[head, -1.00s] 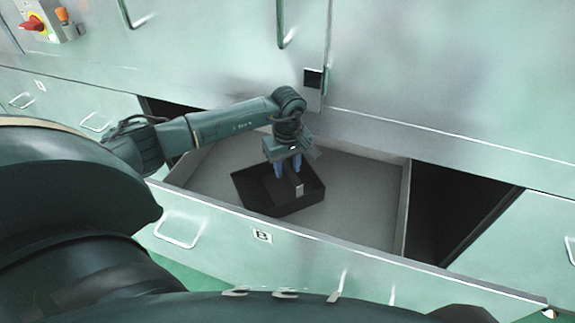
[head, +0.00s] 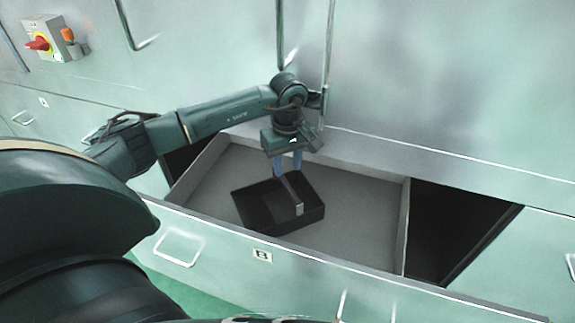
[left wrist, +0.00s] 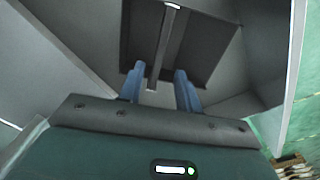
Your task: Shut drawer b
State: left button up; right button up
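Drawer b (head: 330,278) is pulled open from the pale green cabinet. Its front panel carries a "B" label (head: 262,255) and a wire handle (head: 177,247) at the left. A black tray (head: 258,222) with a light grey upright strip across its middle lies inside on the drawer's grey floor. My left gripper (head: 287,168) is above the tray, pointing down, with its blue fingers apart. The left wrist view shows the fingers (left wrist: 160,88) spread with nothing clamped, and the strip (left wrist: 163,45) appearing beyond and between them. My right gripper is not in view.
The cabinet face (head: 440,110) stands upright behind the drawer, with vertical handles above. A switch box with a red knob (head: 38,43) is at the upper left. A dark opening (head: 455,215) shows right of the drawer. Green floor (head: 185,288) lies in front.

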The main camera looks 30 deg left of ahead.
aim_at(347, 266)
jog(key=k, duration=1)
